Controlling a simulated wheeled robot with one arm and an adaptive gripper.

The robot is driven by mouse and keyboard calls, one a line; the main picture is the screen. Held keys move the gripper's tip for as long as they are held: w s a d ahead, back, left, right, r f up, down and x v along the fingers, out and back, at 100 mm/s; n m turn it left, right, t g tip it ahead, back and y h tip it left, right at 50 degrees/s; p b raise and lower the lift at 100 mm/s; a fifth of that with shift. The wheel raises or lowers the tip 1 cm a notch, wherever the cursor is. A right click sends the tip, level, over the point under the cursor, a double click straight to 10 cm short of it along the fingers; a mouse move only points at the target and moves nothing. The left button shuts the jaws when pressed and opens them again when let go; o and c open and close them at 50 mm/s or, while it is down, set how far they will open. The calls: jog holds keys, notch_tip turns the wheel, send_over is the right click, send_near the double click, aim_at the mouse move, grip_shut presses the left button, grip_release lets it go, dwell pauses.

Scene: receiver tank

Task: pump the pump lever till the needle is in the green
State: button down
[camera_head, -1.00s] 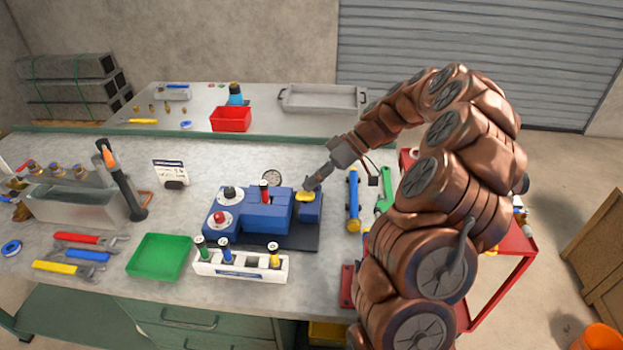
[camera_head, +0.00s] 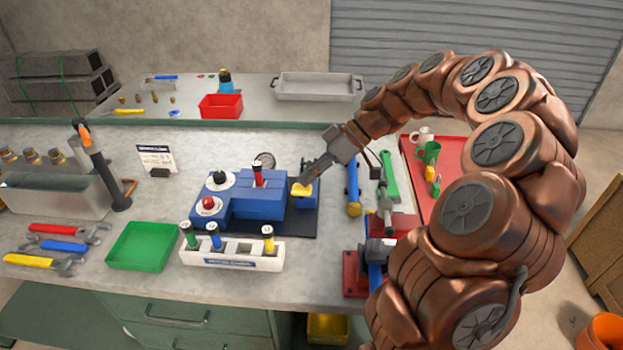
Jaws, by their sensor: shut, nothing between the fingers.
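A blue machine block (camera_head: 255,205) stands on a dark base on the bench. A round gauge (camera_head: 265,160) stands behind it, too small for me to read its needle. A yellow part (camera_head: 300,193) sits at the block's right end. My gripper (camera_head: 304,184) is shut, its tips down at this yellow part; I cannot tell whether they touch it. I cannot tell for sure which part is the pump lever.
A white rack (camera_head: 230,257), a green tray (camera_head: 143,246) and several wrenches (camera_head: 60,246) lie in front and left. A blue tool (camera_head: 353,190) and a green tool (camera_head: 388,178) lie right of the block. A red cart (camera_head: 450,200) stands at the right.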

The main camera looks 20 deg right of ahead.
aim_at(309, 194)
jog(key=shift+n+t+h, duration=0.4)
jog(key=shift+t, duration=0.2)
jog(key=shift+s+a+f+b, duration=0.2)
jog(key=shift+f+b, duration=0.45)
jog(key=shift+b, duration=0.6)
jog(key=shift+s+a+f+b, duration=0.1)
jog(key=shift+s+f+b, duration=0.2)
jog(key=shift+f+b, duration=0.65)
jog(key=shift+s+a+f+b, duration=0.1)
jog(key=shift+s+f+b, duration=0.25)
jog(key=shift+b, duration=1.15)
jog(key=b, duration=0.1)
jog(key=f+b, duration=0.2)
jog(key=b, duration=0.1)
jog(key=shift+s+a+n+t+h, duration=0.15)
jog(key=shift+s+n+t+h, duration=0.15)
jog(key=shift+t, duration=0.1)
jog(key=shift+f, duration=0.2)
jog(key=shift+r, duration=0.15)
jog(key=r, duration=0.5)
jog(key=shift+w+d+r+p, duration=0.1)
jog(key=shift+w+d+p, duration=0.15)
jog(key=shift+p, duration=0.15)
jog(key=v, duration=0.9)
jog(key=shift+d+r+b, duration=0.25)
jog(key=shift+b, duration=0.15)
